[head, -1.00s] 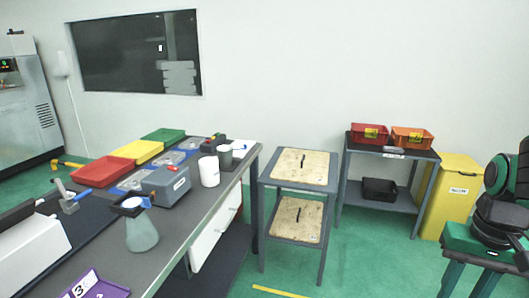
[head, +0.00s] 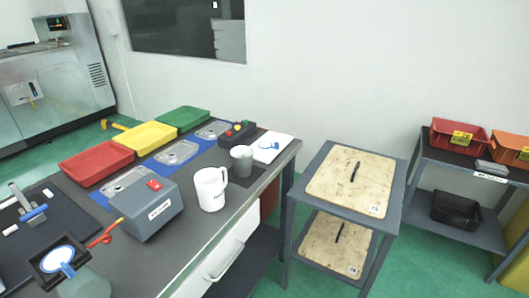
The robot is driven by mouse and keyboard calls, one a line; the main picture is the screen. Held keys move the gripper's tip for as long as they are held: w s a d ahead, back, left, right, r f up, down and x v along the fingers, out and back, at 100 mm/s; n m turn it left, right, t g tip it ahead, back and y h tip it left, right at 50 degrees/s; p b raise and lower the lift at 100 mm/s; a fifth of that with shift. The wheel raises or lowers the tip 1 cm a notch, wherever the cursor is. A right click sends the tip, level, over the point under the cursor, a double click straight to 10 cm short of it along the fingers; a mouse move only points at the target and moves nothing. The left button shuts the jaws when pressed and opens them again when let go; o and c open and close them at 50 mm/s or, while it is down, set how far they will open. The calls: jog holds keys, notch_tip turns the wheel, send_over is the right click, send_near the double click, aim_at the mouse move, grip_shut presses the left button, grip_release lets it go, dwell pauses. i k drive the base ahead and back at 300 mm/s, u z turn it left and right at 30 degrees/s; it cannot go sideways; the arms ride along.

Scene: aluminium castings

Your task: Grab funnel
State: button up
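I cannot pick out a funnel with certainty. The closest shape is a translucent grey-green conical vessel (head: 88,285) at the lower left, on the workbench and cut off by the bottom edge. A dark square frame (head: 38,272) with a white, blue-rimmed disc (head: 60,258) shows at its top. A white mug (head: 210,188) and a grey cup (head: 241,161) stand farther back on the bench (head: 200,238). My gripper is not in view.
Red (head: 97,163), yellow (head: 146,138) and green (head: 180,119) trays line the bench's far side. A grey box (head: 148,211) with a red button stands mid-bench. A wood-topped trolley (head: 352,181) is right of the bench. Green floor (head: 262,281) shows between them.

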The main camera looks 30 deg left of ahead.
aim_at(242, 156)
jog(key=u, duration=0.25)
jog(key=i, duration=0.85)
jog(key=u, duration=0.4)
